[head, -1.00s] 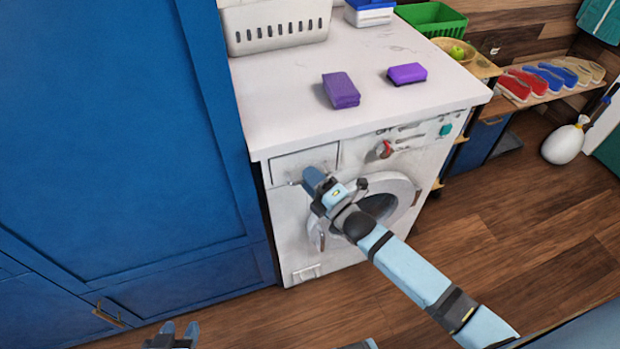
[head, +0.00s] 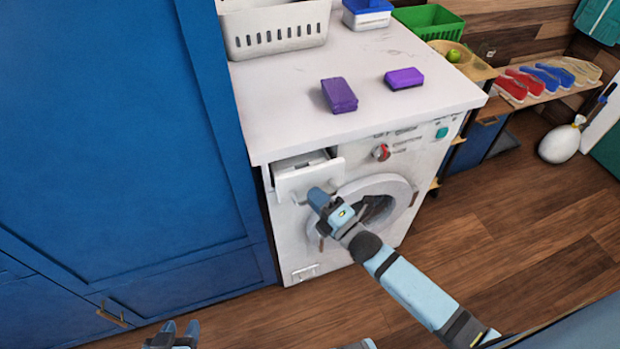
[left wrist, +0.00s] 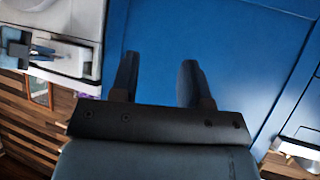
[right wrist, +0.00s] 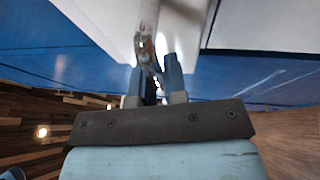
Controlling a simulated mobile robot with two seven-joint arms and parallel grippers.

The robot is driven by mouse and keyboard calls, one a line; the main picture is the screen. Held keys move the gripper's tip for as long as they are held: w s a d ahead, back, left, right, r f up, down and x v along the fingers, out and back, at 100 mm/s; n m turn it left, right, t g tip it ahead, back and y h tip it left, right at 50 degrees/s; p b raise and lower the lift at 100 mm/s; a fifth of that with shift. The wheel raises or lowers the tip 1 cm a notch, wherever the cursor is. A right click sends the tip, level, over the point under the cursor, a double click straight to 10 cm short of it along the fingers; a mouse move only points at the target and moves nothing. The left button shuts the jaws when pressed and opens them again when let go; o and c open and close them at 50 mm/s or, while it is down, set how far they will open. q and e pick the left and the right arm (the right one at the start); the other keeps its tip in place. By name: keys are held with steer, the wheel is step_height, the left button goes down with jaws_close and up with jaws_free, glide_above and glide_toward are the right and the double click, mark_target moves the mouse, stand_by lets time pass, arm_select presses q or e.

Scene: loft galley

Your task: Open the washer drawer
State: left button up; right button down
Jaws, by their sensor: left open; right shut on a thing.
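The white washer (head: 345,262) stands beside the tall blue cabinet. Its detergent drawer (head: 295,184) at the top left of the front is pulled out, and its open inside shows from above. My right gripper (head: 318,198) is at the drawer's front, shut on the drawer handle (right wrist: 147,50), which shows between the fingers in the right wrist view. My left gripper (head: 178,335) is low at the bottom edge of the head view. In the left wrist view its two fingers (left wrist: 158,82) are apart with nothing between them.
Two purple sponges (head: 339,95) (head: 404,79) and a white basket (head: 276,28) are on the washer top. The round washer door (head: 400,190) is below the drawer, partly behind my right arm. The blue cabinet (head: 110,150) borders the washer's left.

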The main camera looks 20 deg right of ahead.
arm_select(q)
steer(key=shift+s+a+r+p, duration=0.1)
steer(key=shift+a+r+p, duration=0.05)
steer(key=shift+p, duration=0.65)
arm_select(e)
steer(key=s, duration=0.7)
steer(key=shift+d, duration=0.15)
arm_select(q)
steer(key=shift+a, duration=0.15)
arm_select(e)
steer(key=c, duration=1.2)
jaws_free()
arm_select(q)
steer(key=shift+b, duration=0.3)
arm_select(e)
steer(key=v, duration=1.3)
steer(key=shift+s+d, duration=0.15)
steer(key=shift+s, duration=0.2)
